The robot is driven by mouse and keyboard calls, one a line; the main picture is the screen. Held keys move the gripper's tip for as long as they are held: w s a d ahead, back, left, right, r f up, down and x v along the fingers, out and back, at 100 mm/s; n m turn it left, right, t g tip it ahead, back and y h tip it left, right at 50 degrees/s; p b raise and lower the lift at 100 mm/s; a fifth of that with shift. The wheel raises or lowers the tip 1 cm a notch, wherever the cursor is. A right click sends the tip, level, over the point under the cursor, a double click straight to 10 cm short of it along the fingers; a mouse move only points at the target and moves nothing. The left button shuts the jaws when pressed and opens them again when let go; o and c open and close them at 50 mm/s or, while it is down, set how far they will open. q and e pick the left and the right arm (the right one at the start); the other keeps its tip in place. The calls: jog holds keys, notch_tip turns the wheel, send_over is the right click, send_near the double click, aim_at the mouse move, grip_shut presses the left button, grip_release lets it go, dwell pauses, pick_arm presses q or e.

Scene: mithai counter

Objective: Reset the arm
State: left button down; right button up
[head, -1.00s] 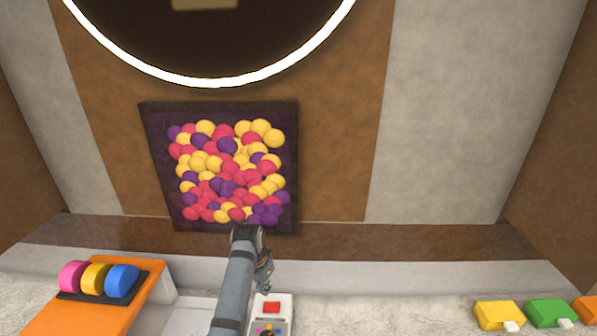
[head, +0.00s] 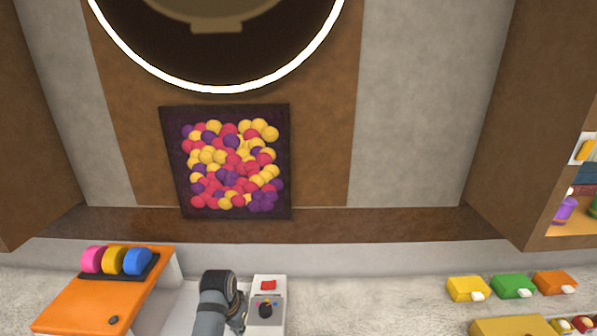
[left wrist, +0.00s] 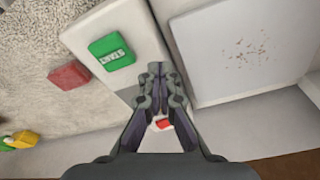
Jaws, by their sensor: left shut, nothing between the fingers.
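My left arm comes up from the bottom edge of the head view, and its gripper (head: 238,322) is low in the picture, partly hidden by its own wrist. It is beside the left side of a white control box (head: 269,290) with a red button and a black knob. In the left wrist view my left gripper (left wrist: 155,72) is shut and empty. Its closed fingers show in front of a white panel with a green START button (left wrist: 112,52); I cannot tell whether they touch it. A small red part (left wrist: 162,123) shows between the finger links. My right gripper is not in view.
An orange stand (head: 95,300) with pink, yellow and blue discs is at left. Yellow (head: 467,288), green (head: 512,286) and orange (head: 554,283) boxes are at right. A pale plate with red specks (left wrist: 245,85) lies beside the fingers. Counter between control box and boxes is clear.

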pick_arm(q)
jog(key=s+a+r+n+t+y, duration=0.15)
jog(key=s+a, duration=0.25)
jog(key=s, duration=0.7)
jog(key=s+a+n, duration=0.2)
jog(key=s+a, duration=0.2)
jog(key=s, duration=0.8)
notch_tip(320, 180, down, 33)
jog(key=s+a+g+b, duration=0.1)
jog(key=s+a+b, duration=0.1)
jog(key=b, duration=0.5)
jog(key=s+a+f+g+b, duration=0.1)
jog(key=s+f+b, duration=0.5)
jog(key=s+f, duration=1.2)
notch_tip(320, 180, down, 5)
jog(key=shift+s+a+r, duration=0.2)
jog(key=shift+s+a, duration=0.05)
jog(key=shift+s, duration=0.1)
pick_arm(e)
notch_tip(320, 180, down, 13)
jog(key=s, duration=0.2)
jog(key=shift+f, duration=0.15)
